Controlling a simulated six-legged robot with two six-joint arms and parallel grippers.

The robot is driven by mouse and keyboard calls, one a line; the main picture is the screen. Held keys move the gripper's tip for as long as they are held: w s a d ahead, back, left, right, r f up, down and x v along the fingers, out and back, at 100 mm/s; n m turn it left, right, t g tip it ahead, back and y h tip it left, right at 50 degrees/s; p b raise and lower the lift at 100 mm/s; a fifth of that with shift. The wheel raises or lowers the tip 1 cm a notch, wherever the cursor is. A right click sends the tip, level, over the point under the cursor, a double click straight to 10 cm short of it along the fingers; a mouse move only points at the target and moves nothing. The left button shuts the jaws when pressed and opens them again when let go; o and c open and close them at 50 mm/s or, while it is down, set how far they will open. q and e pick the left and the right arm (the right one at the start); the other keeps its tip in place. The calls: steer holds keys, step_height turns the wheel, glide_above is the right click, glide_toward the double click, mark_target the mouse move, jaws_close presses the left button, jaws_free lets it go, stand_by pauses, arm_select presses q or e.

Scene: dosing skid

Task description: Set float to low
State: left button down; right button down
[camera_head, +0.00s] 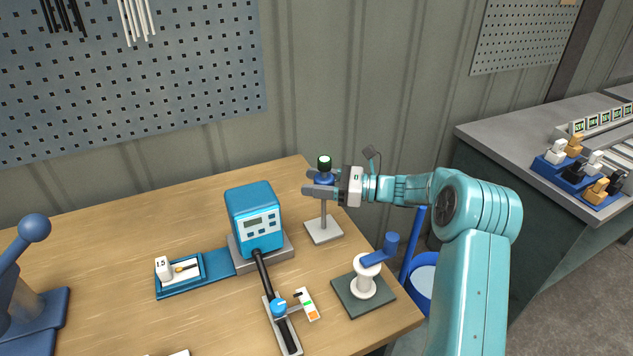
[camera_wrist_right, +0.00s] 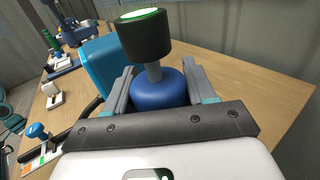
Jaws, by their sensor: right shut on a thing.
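The blue float (camera_head: 323,178) sits high on a thin upright rod, just below a black cap with a green top (camera_head: 324,162). The rod rises from a pale square base plate (camera_head: 323,231) near the back of the wooden bench. My right gripper (camera_head: 320,189) comes in from the right and is shut on the float. In the right wrist view the float (camera_wrist_right: 157,90) lies between both fingers, with the black cap (camera_wrist_right: 146,36) above it. The fingers hide part of the float in the head view. My left gripper is not in view.
A blue pump box with a display (camera_head: 255,220) stands left of the float stand. A white spool-like post with a blue handle (camera_head: 364,277) stands in front. A black tube with a blue valve (camera_head: 279,306) and a small coloured card (camera_head: 307,304) lie nearer the front.

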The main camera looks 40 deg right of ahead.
step_height(320, 180, down, 8)
steer(key=b, duration=0.4)
steer(key=shift+f, duration=0.15)
steer(key=shift+c, duration=2.3)
jaws_free()
steer(key=b+v, duration=0.1)
steer(key=v, duration=1.5)
steer(key=shift+s, duration=0.2)
